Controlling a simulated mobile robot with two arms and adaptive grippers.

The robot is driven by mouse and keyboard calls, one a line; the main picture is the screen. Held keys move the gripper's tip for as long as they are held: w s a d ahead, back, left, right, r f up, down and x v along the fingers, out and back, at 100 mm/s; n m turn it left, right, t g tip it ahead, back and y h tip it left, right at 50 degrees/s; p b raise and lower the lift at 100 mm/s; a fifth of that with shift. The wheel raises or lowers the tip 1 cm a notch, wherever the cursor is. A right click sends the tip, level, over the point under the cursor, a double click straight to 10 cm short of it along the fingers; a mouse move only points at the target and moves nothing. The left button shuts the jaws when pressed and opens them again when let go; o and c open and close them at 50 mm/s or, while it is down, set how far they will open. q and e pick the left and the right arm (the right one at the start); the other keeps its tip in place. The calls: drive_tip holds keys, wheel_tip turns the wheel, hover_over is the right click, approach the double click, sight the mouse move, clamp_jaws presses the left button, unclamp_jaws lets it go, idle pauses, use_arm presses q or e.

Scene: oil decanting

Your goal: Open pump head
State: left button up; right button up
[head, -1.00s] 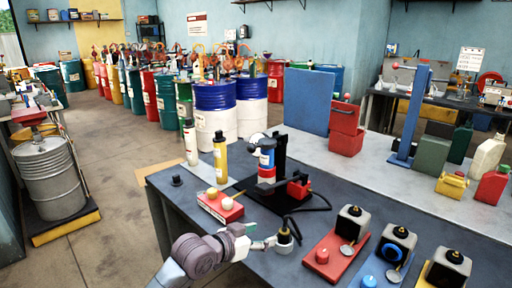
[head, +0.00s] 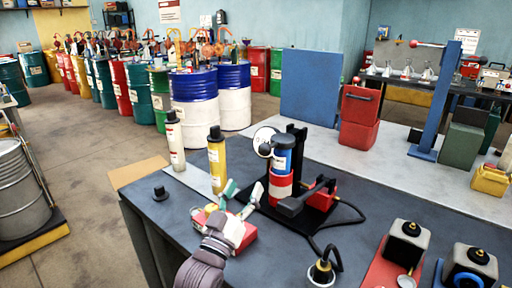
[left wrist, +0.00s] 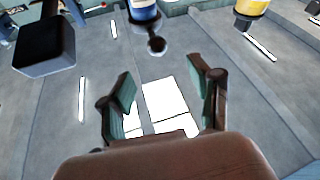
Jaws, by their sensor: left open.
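My left gripper (head: 243,194) is open and empty, with green pads on its fingers. In the head view it is in front of the red block (head: 249,238), hiding much of it. A black stand (head: 297,146) to its right holds a blue, white and red cylinder (head: 282,172), with a round white disc (head: 264,138) beside it. I cannot tell which part is the pump head. In the left wrist view, nothing is between the spread fingers (left wrist: 163,100); the cylinder's lower end (left wrist: 143,10) is beyond them. My right gripper is not in view.
A yellow bottle (head: 217,162) and a white bottle (head: 175,145) stand behind the gripper. A small black-topped pot (head: 322,272) with a hose is at the front. Capped boxes (head: 406,241) stand at right. The table's left front is mostly clear.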

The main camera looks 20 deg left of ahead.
sight(262, 154)
use_arm(q)
drive_tip(key=x, duration=0.4)
drive_tip(key=p+x, duration=0.1)
drive_tip(key=x, duration=0.3)
drive_tip(key=p+x, duration=0.1)
drive_tip(key=x, duration=0.3)
drive_tip(key=shift+s+d+r, duration=0.15)
drive_tip(key=shift+d, duration=0.1)
drive_tip(key=shift+w+r, duration=0.15)
drive_tip(key=shift+w, duration=0.5)
clamp_jaws()
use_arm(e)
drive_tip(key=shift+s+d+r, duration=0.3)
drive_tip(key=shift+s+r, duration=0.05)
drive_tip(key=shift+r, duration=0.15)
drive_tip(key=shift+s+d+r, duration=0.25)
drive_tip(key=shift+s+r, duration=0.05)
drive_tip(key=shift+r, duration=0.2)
